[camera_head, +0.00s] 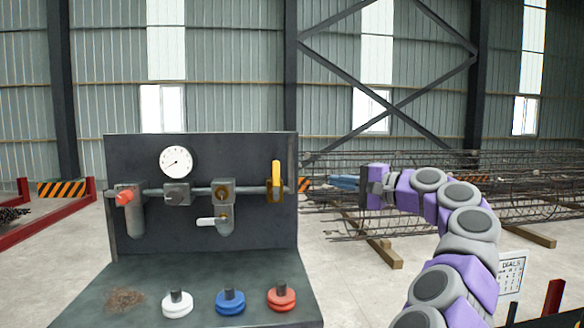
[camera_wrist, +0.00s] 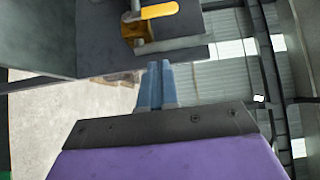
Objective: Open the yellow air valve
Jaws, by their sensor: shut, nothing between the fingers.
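The yellow air valve (camera_head: 276,181) sits at the right end of the horizontal pipe on the dark panel, its yellow lever standing upright, across the pipe. My gripper (camera_head: 344,182) is right of the panel at about the lever's height, apart from the valve. Its blue fingers (camera_wrist: 156,85) are together in the wrist view, with nothing between them.
The panel (camera_head: 220,265) also carries a gauge (camera_head: 176,162), a red knob (camera_head: 125,197) and a white-handled valve (camera_head: 206,221). White, blue and red knobs stand on its ledge. A rebar cage (camera_head: 440,190) lies behind my arm. Free air separates my gripper from the panel.

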